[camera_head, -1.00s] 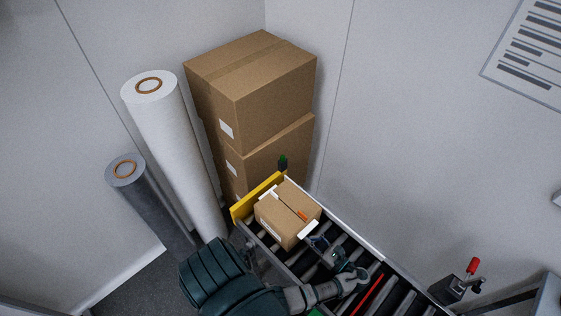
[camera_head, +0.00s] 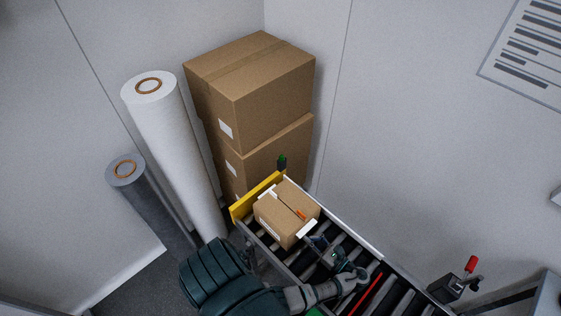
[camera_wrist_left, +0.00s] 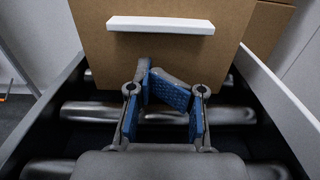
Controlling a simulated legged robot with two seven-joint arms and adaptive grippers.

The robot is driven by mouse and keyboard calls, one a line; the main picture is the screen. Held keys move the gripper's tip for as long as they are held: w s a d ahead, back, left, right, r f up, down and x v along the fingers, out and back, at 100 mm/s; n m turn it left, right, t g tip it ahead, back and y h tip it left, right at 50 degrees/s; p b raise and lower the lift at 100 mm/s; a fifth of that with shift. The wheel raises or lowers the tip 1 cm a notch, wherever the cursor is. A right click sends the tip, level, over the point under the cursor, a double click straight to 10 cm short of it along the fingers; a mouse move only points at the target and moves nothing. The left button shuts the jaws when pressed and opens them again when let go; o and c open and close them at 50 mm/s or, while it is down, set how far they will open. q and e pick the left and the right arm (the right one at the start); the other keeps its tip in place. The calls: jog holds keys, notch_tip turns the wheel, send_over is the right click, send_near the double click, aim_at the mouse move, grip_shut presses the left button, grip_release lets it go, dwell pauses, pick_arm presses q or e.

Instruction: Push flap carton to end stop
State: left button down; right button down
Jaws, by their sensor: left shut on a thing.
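The flap carton (camera_head: 283,220), a small brown box with white flap edges and an orange mark on top, sits on the roller conveyor (camera_head: 372,256). Its far side is at the yellow end stop (camera_head: 243,205); I cannot tell whether they touch. My left gripper (camera_head: 318,243) is at the carton's near face, low down. In the left wrist view its blue-padded fingers (camera_wrist_left: 158,86) are drawn together against the carton face (camera_wrist_left: 100,55), below the white flap edge (camera_wrist_left: 160,26). The exact contact between the fingers is hard to see. My right gripper is not in view.
Stacked large cartons (camera_head: 250,95) stand behind the end stop. A white roll (camera_head: 170,150) and a grey roll (camera_head: 150,205) lean left of it. A red-knobbed fixture (camera_head: 471,265) is at the right. Conveyor rails flank the carton.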

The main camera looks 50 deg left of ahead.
pick_arm(q)
jog(key=shift+r, duration=0.1)
jog(key=shift+s+a, duration=0.1)
jog(key=shift+a, duration=0.15)
jog(key=shift+a+p, duration=0.4)
jog(key=shift+a, duration=0.5)
jog(key=shift+s+a+p, duration=0.1)
jog(key=shift+a+p, duration=0.1)
jog(key=shift+p, duration=0.1)
jog(key=shift+a, duration=0.25)
jog(key=shift+s+a+p, duration=0.1)
jog(key=shift+a+p, duration=0.2)
jog(key=shift+a, duration=0.35)
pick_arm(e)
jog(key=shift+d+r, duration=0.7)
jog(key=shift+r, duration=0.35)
pick_arm(q)
jog(key=shift+s+a+p, duration=0.1)
jog(key=shift+a+p, duration=0.35)
jog(key=shift+a, duration=0.65)
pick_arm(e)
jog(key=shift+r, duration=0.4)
pick_arm(q)
jog(key=shift+d, duration=0.1)
